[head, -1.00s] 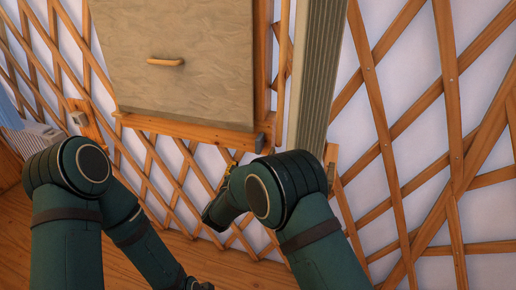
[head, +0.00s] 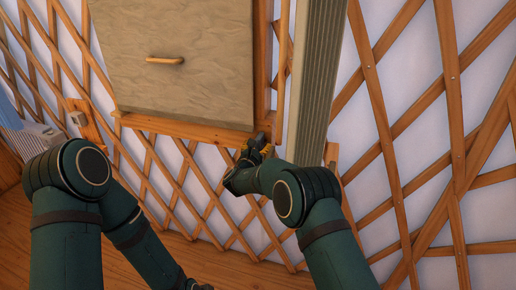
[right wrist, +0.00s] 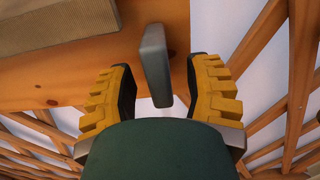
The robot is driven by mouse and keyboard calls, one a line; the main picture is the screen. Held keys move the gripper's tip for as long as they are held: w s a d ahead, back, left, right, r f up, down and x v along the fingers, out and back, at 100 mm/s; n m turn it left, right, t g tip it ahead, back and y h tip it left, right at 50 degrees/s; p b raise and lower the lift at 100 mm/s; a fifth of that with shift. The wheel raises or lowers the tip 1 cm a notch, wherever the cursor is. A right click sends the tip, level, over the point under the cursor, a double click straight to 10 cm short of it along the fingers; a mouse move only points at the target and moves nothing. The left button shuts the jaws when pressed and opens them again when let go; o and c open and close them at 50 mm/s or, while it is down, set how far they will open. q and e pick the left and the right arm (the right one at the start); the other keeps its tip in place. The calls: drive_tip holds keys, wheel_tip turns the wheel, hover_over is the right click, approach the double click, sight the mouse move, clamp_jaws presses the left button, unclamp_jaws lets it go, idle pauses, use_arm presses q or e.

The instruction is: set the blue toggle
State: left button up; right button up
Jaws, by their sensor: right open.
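In the right wrist view a flat grey lever (right wrist: 154,62) sticks out from a wooden board; its colour looks blue-grey, and I cannot tell that it is the blue toggle. My right gripper (right wrist: 160,84) is open, with its yellow-backed fingers either side of the lever's lower end; I cannot tell whether they touch it. In the head view my right gripper (head: 258,148) is at the right end of the wooden rail below the beige panel and largely hides the lever. My left gripper (head: 198,286) shows only as a dark bit at the bottom edge.
The beige panel (head: 175,85) has a wooden handle (head: 165,60). A tall grey ribbed strip (head: 318,75) stands just right of my right gripper. Another grey block (head: 78,118) sits on a wooden plate at the left. Wooden lattice (head: 450,110) covers the wall.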

clamp_jaws()
drive_tip(key=shift+a+m+b, duration=0.1)
drive_tip(key=shift+m+b, duration=0.3)
drive_tip(key=shift+b, duration=0.4)
drive_tip(key=shift+a+m+b, duration=0.15)
drive_tip(key=shift+m+b, duration=0.45)
drive_tip(key=shift+b, duration=0.05)
drive_tip(key=shift+w+a+r+m, duration=0.1)
drive_tip(key=shift+a+m, duration=0.05)
drive_tip(key=shift+m, duration=0.55)
drive_tip(key=shift+w+a+r+m, duration=0.1)
drive_tip(key=shift+a+r+m, duration=0.1)
drive_tip(key=shift+m, duration=0.7)
drive_tip(key=shift+w+a+r+m, duration=0.1)
drive_tip(key=shift+a+m, duration=0.05)
drive_tip(key=shift+m, duration=0.75)
